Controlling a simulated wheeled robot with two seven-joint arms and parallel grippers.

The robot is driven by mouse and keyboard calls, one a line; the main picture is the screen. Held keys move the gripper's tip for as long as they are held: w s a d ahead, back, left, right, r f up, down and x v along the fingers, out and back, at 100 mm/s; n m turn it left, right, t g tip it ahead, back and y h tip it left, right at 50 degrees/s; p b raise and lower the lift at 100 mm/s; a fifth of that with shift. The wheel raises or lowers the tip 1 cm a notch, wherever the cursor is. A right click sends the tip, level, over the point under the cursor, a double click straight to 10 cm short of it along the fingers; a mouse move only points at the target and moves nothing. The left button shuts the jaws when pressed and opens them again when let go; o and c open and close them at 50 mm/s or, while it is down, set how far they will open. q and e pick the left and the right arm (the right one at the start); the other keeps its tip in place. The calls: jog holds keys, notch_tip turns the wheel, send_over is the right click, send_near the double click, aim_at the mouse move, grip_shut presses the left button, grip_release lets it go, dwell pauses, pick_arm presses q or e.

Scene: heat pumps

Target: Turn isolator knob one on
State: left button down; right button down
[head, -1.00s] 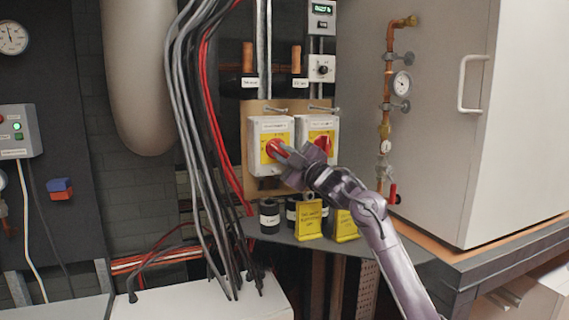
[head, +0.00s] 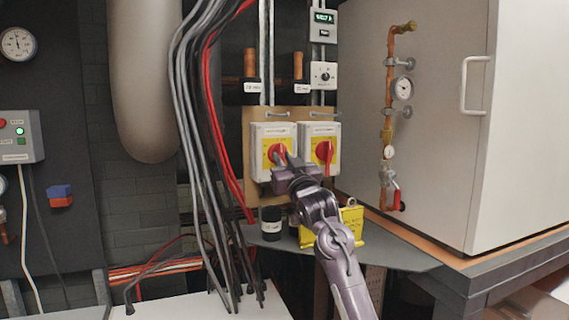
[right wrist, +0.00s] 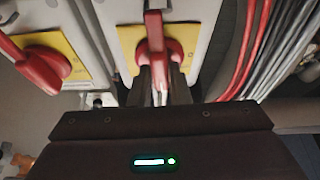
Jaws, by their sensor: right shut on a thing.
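Two white isolator boxes with yellow plates and red knobs hang side by side on a wooden board. My right gripper (head: 284,160) reaches up from below to the left box (head: 261,132) and is shut on its red knob (head: 276,152). The right wrist view shows this red knob (right wrist: 156,50) with its handle between the fingers (right wrist: 160,85). The right box's red knob (head: 324,152) is free, its handle near upright in the head view; it also shows in the right wrist view (right wrist: 40,62). Labels are too small to read. My left gripper is out of view.
Grey and red cables (head: 205,130) hang close to the left of the boxes. A large white cabinet (head: 430,150) with a copper pipe stands to the right.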

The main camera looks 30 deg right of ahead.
jog(key=shift+m+h, duration=0.4)
jog(key=shift+m, duration=0.3)
jog(key=c, duration=1.4)
grip_release()
jog(key=shift+a, duration=0.1)
jog(key=shift+o, duration=0.2)
jog(key=b+v, duration=0.3)
jog(key=v, duration=0.4)
jog(key=shift+s+b, duration=0.35)
jog(key=shift+s, duration=0.05)
jog(key=shift+a+f, duration=0.1)
